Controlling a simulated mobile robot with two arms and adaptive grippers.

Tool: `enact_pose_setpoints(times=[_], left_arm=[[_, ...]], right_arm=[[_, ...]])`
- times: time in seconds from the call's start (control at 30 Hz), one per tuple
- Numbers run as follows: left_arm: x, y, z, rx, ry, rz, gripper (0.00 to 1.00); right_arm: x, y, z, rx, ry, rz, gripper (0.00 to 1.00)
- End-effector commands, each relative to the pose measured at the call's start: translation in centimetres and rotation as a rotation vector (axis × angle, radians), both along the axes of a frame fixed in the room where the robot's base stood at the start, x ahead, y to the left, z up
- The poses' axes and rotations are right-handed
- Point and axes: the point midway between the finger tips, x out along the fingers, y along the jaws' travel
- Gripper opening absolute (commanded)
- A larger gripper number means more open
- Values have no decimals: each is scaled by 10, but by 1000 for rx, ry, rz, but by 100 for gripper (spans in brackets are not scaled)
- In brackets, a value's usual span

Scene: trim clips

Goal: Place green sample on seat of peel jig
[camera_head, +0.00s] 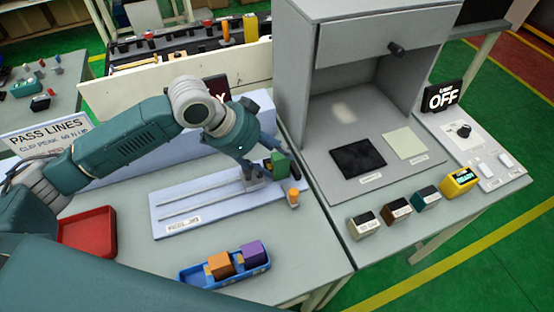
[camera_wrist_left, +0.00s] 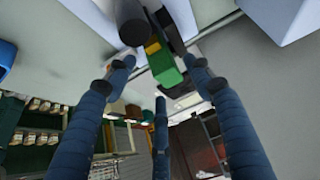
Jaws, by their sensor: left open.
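The green sample (camera_head: 279,164) is at the right end of the peel jig (camera_head: 185,215), a pale plate with two long rails. My right gripper is in neither view.
A blue tray (camera_head: 196,279) with an orange and a purple block is at the front. A red tray (camera_head: 85,238) is at the left. An orange-topped peg (camera_head: 293,198) stands at the jig's right end. A grey booth (camera_head: 300,80) and several small blocks are on the right bench.

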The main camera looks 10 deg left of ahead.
Motion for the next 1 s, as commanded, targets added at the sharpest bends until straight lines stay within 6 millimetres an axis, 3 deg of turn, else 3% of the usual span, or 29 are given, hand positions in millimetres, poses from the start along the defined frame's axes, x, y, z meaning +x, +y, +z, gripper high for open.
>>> enact_pose_setpoints(times=[0.2, 0.43, 1.0], left_arm=[[-14, 23, 41, 1, -5, 1, 52], [-26, 38, 70, 0, -2, 0, 52], [-29, 41, 78, 0, 0, 0, 52]], right_arm=[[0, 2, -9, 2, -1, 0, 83], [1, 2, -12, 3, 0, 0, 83], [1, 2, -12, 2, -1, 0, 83]])
